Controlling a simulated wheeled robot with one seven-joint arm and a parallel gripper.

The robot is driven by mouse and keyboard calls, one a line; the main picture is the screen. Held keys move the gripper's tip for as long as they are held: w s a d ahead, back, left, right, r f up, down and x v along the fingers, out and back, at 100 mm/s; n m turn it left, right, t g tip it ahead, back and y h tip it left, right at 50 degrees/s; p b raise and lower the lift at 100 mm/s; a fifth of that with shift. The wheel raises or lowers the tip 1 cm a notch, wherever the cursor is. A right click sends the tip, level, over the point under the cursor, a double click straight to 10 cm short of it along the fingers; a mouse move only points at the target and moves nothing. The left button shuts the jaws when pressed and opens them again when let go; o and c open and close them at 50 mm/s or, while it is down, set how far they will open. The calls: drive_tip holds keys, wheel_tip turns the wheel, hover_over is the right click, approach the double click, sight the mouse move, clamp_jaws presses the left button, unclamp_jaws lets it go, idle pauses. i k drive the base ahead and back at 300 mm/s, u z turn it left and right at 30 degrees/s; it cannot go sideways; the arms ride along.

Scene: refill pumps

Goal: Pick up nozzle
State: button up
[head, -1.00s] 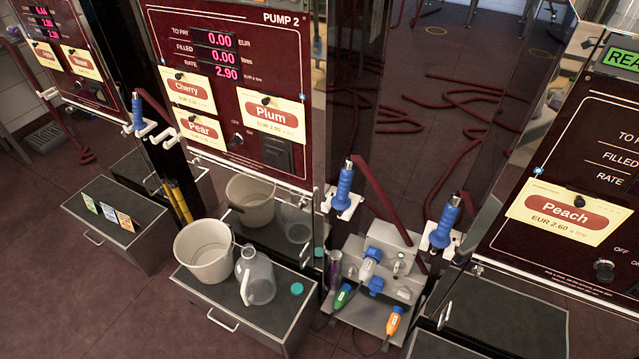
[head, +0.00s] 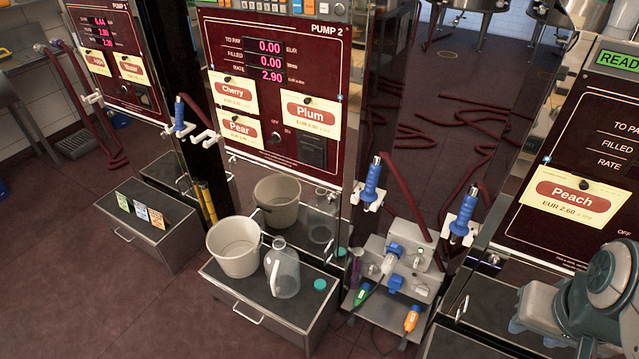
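Several blue-handled nozzles hang in white holders. One nozzle (head: 180,113) hangs at the left side of Pump 2, one nozzle (head: 371,182) at its right side, and another nozzle (head: 465,213) beside the Peach pump. All stand roughly upright, with dark red hoses by them. Part of my arm, grey-green, shows at the lower right edge, in front of the Peach pump. My gripper's fingertips are not in view, and no nozzle is seen held.
Pump 2 (head: 257,104) has Cherry, Pear and Plum labels. A bucket (head: 233,247) and a clear jug (head: 283,270) stand on the grey cabinet (head: 262,312) below it. A grey stand (head: 427,285) with coloured connectors is right of it. The floor at lower left is clear.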

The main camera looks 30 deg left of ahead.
sight(369, 194)
drive_tip(key=u, duration=1.65)
drive_tip(key=i, duration=1)
